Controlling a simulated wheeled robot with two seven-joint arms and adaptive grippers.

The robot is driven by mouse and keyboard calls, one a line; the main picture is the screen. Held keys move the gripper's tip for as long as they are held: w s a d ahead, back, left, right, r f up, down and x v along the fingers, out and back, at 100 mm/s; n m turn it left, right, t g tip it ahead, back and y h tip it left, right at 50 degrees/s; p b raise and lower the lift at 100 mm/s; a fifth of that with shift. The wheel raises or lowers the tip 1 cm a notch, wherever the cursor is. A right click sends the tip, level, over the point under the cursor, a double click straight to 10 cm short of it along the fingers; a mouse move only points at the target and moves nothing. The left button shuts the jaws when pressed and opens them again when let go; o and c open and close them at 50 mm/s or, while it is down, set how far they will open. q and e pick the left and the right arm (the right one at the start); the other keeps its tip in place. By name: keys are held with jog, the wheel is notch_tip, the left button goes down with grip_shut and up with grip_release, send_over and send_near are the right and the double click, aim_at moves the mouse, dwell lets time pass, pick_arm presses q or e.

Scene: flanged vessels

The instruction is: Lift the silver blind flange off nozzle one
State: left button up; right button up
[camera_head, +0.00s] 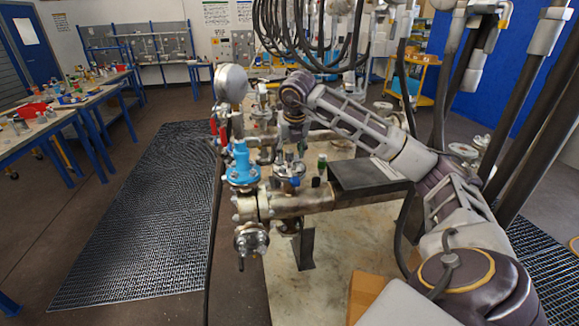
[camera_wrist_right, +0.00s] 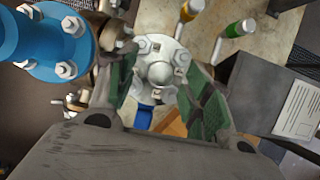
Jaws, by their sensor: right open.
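The silver blind flange (camera_wrist_right: 160,72), a round bolted disc with a domed middle, shows in the right wrist view between my right gripper's fingers (camera_wrist_right: 160,97). In the head view it appears on top of the short nozzle (camera_head: 288,170) beside the blue valve, partly hidden and small. My right gripper (camera_head: 290,140) points down just above it. Its two green-padded fingers are apart, on either side of the flange. I cannot tell whether they touch it. My left gripper is not in view.
The blue flanged valve (camera_head: 241,165) stands close left of the gripper. A horizontal pipe (camera_head: 300,201) runs in front. A cardboard box (camera_head: 365,295) sits at the front.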

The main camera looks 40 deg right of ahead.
aim_at(289, 150)
jog(key=shift+x, duration=0.85)
jog(key=shift+w+f, duration=0.1)
jog(key=shift+f, duration=0.15)
jog(key=shift+c, duration=0.3)
jog(key=c, duration=0.9)
jog(key=shift+d+r, duration=0.1)
jog(key=shift+r, duration=0.1)
grip_shut()
jog(key=shift+w+r, duration=0.1)
jog(key=shift+r, duration=1.05)
notch_tip(289, 150, up, 5)
jog(key=shift+r, duration=0.9)
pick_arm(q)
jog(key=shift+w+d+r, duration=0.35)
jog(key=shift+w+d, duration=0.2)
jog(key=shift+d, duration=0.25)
pick_arm(e)
jog(key=shift+r, duration=0.4)
